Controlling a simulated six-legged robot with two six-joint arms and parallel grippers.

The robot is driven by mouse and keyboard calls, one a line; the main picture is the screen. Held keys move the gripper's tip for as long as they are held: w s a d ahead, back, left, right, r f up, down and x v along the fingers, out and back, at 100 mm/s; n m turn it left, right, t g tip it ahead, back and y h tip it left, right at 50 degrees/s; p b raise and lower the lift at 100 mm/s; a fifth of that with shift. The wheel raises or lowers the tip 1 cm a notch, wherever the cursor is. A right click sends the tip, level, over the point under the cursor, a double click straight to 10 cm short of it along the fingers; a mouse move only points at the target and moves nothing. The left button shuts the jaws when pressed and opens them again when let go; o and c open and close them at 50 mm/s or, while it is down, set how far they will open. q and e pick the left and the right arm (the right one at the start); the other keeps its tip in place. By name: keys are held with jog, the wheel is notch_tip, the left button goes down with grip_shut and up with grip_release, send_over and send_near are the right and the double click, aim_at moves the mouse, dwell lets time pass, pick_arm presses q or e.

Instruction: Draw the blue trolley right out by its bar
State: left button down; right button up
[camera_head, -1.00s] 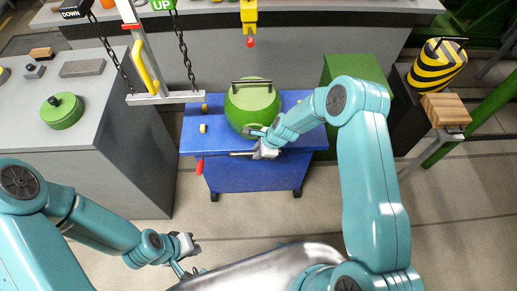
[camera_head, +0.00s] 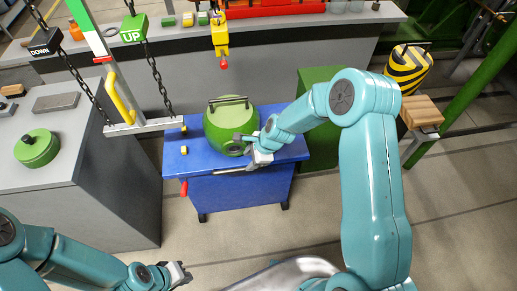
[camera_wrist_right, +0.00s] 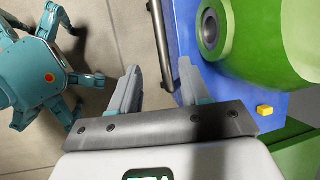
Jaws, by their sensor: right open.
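The blue trolley (camera_head: 240,190) stands on its feet between the grey benches, its left side close to the left bench. A round green vessel (camera_head: 231,126) with a dark handle sits on it. Its bar (camera_head: 228,173) runs along the front edge; in the right wrist view the bar (camera_wrist_right: 158,45) is a thin dark rod beside the blue top. My right gripper (camera_head: 254,155) is at the bar's right part. In the wrist view its open fingers (camera_wrist_right: 155,90) lie either side of the bar's end; contact is unclear. My left gripper (camera_head: 184,273) is low, away from the trolley.
A grey bench (camera_head: 80,200) with a green lidded disc (camera_head: 37,148) stands left. A green box (camera_head: 318,90) stands behind right. Open floor (camera_head: 240,240) lies in front.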

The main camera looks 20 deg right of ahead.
jog(key=v, duration=0.7)
jog(key=shift+r, duration=0.25)
jog(key=s+a+f+n+g, duration=0.1)
jog(key=s+a+f+n, duration=0.2)
jog(key=s+n, duration=0.3)
jog(key=s+a+f+n+g, duration=0.1)
jog(key=s+a+f+n, duration=0.2)
jog(key=s, duration=0.6)
jog(key=s+a+f+n+g, duration=0.1)
jog(key=s+a+f+n, duration=0.3)
jog(key=n, duration=0.5)
jog(key=s+f, duration=0.2)
jog(key=s, duration=0.1)
jog(key=shift+f+n, duration=0.15)
jog(key=shift+n, duration=0.25)
jog(key=shift+s, duration=0.15)
